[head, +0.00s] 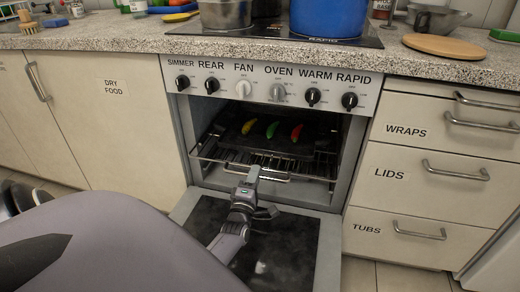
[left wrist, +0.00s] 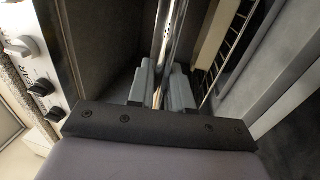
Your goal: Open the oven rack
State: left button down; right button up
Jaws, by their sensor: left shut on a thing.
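The oven (head: 262,130) is open, with its door (head: 285,245) folded down toward me. Inside is a wire rack (head: 315,165) with a dark tray (head: 285,140) on it; a yellow, a green and a red pepper lie on the tray. A metal bar runs along the front of the rack. My left gripper (head: 254,174) is at this front bar, above the lowered door. In the left wrist view its fingers (left wrist: 160,90) are shut around a shiny metal bar (left wrist: 172,40). My right gripper is not in view.
The knob panel (head: 270,88) is above the oven opening. Drawers labelled WRAPS, LIDS and TUBS (head: 430,185) stand to the right, with protruding handles. A DRY FOOD cabinet (head: 115,125) is to the left. Pots, including a blue one (head: 328,15), stand on the stove top.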

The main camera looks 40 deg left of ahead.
pick_arm(q)
jog(key=r+p+v, duration=0.2)
jog(key=p+v, duration=0.3)
jog(key=v, duration=0.8)
jog(key=shift+s+d+r, duration=0.2)
jog(key=shift+s+d, duration=0.1)
jog(key=shift+s, duration=0.2)
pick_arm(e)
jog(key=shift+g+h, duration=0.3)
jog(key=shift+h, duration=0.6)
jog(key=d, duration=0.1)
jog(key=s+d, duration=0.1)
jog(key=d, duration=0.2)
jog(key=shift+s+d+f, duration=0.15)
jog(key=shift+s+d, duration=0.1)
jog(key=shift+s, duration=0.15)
pick_arm(q)
jog(key=c, duration=1.2)
grip_release()
jog(key=shift+c, duration=0.2)
